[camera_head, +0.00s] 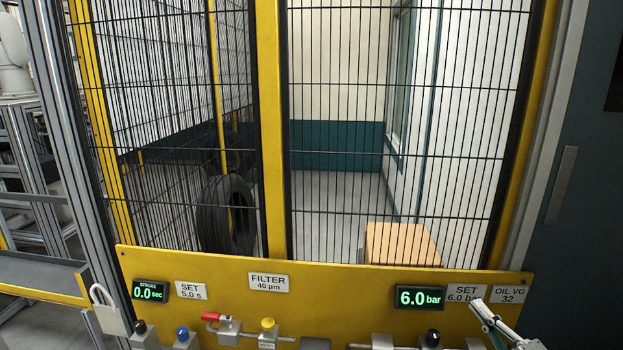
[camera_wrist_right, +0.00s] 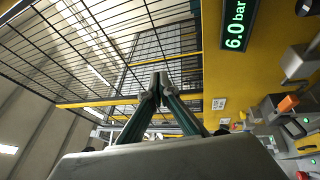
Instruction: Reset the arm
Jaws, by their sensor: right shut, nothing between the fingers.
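My right gripper (camera_head: 478,304) is at the lower right of the head view, in front of the yellow panel (camera_head: 340,290) and just below the "SET 6.0 bar" label (camera_head: 464,292). Its fingertips (camera_wrist_right: 160,86) meet in the right wrist view, with nothing between them. The pressure display (camera_head: 419,298) reads 6.0 bar and also shows in the wrist view (camera_wrist_right: 236,25). The stroke display (camera_head: 150,291) reads 0.0 sec. My left gripper is not in view.
Behind the mesh fence stand a tyre (camera_head: 226,215) and a wooden box (camera_head: 402,244). A dark cabinet (camera_head: 590,180) is at right.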

